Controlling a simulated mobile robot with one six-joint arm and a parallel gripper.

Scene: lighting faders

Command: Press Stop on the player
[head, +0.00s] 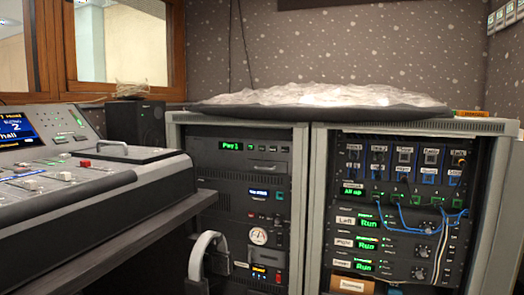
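The left rack (176,131) holds a stack of dark units. The top unit, which looks like the player (215,163), has a lit green display (231,147) that seems to read "Play". A row of small buttons (270,148) sits right of the display, with a handle or slot below them. The button labels are too small to read, so I cannot tell which one is Stop. My gripper is not in view.
A mixing desk (90,200) with faders fills the left side. A grey curved object, perhaps headphones (203,252), stands before the left rack's lower part. The right rack (315,200) has blue cables looping out in front. A covered heap (320,95) lies on top.

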